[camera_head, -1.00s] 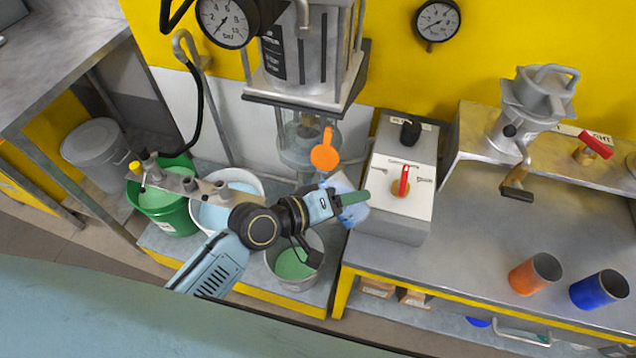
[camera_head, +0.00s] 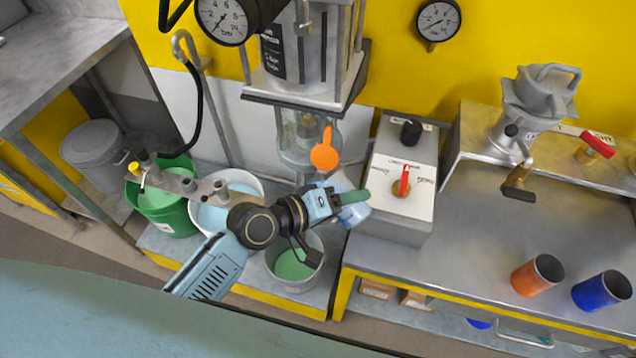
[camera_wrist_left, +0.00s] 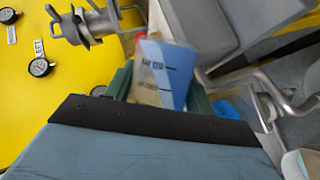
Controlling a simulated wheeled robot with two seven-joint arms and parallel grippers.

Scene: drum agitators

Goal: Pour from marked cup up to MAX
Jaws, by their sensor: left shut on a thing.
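The marked cup (camera_head: 355,214) is translucent, pale blue in the head view. It is between the green fingers of my left gripper (camera_head: 346,198), beside the grey control box. In the left wrist view the marked cup (camera_wrist_left: 168,68) shows dark graduation lines and lettering, with a blue part and a tan part. My left gripper (camera_wrist_left: 160,95) is shut on it there, a green finger on each side. A clear glass vessel (camera_head: 296,150) hangs under the metal machine, behind the gripper. I cannot read a MAX mark anywhere. My right gripper is not in view.
The grey control box (camera_head: 385,228) with a red lever (camera_head: 404,181) stands just right of the cup. A bucket of green liquid (camera_head: 292,266) is below the arm.

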